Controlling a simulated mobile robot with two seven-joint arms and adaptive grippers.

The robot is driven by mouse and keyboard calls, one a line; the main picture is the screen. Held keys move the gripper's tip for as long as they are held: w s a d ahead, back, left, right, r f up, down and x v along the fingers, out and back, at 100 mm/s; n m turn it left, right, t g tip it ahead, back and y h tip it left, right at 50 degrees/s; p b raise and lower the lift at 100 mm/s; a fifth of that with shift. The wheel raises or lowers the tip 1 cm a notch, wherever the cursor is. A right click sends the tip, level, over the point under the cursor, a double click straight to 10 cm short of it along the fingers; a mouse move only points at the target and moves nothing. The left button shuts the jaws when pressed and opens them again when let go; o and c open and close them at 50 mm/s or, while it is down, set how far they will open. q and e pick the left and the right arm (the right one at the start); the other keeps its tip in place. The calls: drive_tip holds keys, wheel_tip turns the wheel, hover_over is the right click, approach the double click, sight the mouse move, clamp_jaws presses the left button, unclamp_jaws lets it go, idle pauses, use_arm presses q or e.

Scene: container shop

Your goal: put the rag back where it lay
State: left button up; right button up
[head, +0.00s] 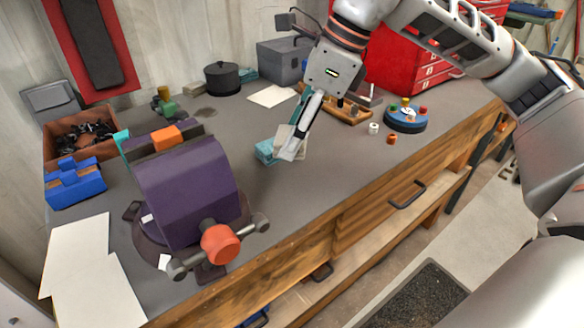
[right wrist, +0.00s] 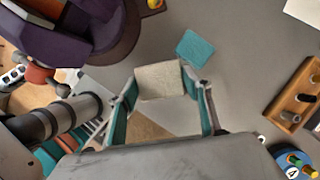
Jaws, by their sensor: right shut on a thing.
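The rag, a beige-grey piece of cloth, is between the fingertips of my right gripper (head: 292,143). In the right wrist view the rag (right wrist: 158,80) spans the space between the two fingers of the gripper (right wrist: 161,90). In the head view the fingers partly cover it. A flat teal piece (head: 265,151) lies on the grey bench top just left of the gripper; it also shows just beyond the rag in the right wrist view (right wrist: 195,48). I cannot tell whether the rag touches the bench. My left gripper is not in view.
A purple vise (head: 187,195) with an orange knob stands to the left. A wooden rack (head: 345,112) and a round blue holder (head: 406,120) stand to the right, with small spools (head: 391,139) near them. Bench (head: 290,195) in front of the gripper is clear.

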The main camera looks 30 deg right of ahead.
sight(287, 180)
wheel_tip(287, 180, down, 3)
drive_tip(key=shift+r, duration=0.1)
drive_tip(key=shift+f+b, duration=0.6)
drive_tip(key=shift+f, duration=1.85)
drive_tip(key=shift+r, duration=0.1)
drive_tip(key=o, duration=1.1)
drive_tip(key=shift+f, duration=0.2)
drive_tip(key=shift+c, duration=0.2)
drive_tip(key=shift+r, duration=0.1)
